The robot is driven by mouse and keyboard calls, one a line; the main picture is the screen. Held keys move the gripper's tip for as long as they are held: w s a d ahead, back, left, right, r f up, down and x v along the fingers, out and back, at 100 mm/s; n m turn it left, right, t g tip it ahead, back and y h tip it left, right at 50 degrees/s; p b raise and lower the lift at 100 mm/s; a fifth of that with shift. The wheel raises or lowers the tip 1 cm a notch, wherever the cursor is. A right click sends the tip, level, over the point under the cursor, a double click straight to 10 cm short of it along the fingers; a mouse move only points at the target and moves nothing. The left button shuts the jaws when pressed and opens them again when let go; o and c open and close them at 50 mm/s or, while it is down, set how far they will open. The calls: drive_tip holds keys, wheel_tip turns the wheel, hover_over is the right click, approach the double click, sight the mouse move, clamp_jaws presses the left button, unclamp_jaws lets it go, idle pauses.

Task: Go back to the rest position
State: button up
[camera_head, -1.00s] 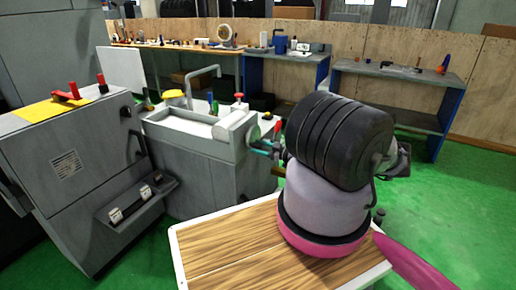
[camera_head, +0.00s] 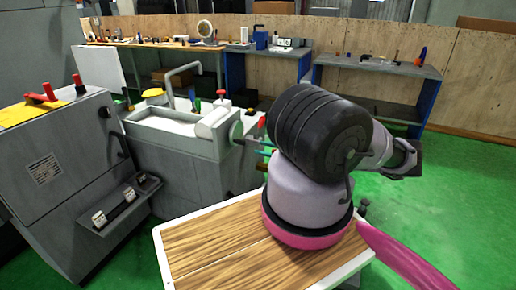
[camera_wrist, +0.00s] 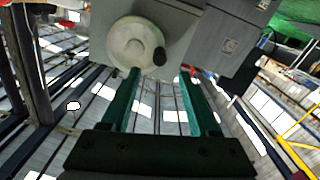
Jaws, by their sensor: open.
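My gripper (camera_wrist: 160,76) is open in the wrist view. Its two green fingers stand apart with nothing held between them. A pale round handwheel (camera_wrist: 128,44) with a dark knob is just beyond the fingertips, on the grey grinder (camera_wrist: 190,25); I cannot tell if the left finger touches it. In the head view, the grinder (camera_head: 190,165) stands left of my arm. My gripper's teal fingers partly show there beside the grinder's right end, and my arm hides the rest.
A wooden-topped table (camera_head: 215,250) lies in front, below my arm. A grey cabinet (camera_head: 50,160) with red handles stands at the left. Workbenches (camera_head: 380,68) line the plywood wall behind. Green floor (camera_head: 450,190) is clear on the right.

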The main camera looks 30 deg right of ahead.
idle(0.4)
drive_tip(key=s+a+r+m+g+h, duration=0.1)
drive_tip(key=s+a+r+g+h, duration=0.3)
drive_tip(key=r, duration=0.7)
drive_tip(key=s+a+r+m+g+h, duration=0.1)
drive_tip(key=s+a+r+m+g, duration=0.1)
drive_tip(key=a+r+g, duration=0.6)
drive_tip(key=s+a+r+m+g+h, duration=0.1)
drive_tip(key=s+a+r+g+h, duration=0.15)
drive_tip(key=r, duration=1.05)
drive_tip(key=s+a+r+m+t, duration=0.3)
drive_tip(key=s+a+r+m, duration=0.2)
drive_tip(key=s+r, duration=0.5)
drive_tip(key=s+a+r+m+t+h, duration=0.1)
drive_tip(key=s+a+r+m+t, duration=0.3)
drive_tip(key=s+r, duration=0.6)
wheel_tip(320, 180, up, 2)
drive_tip(key=shift+a+r+m, duration=0.1)
drive_tip(key=shift+a+m, duration=0.5)
drive_tip(key=shift+a, duration=0.15)
drive_tip(key=shift+t+h, duration=0.25)
drive_tip(key=shift+c, duration=0.3)
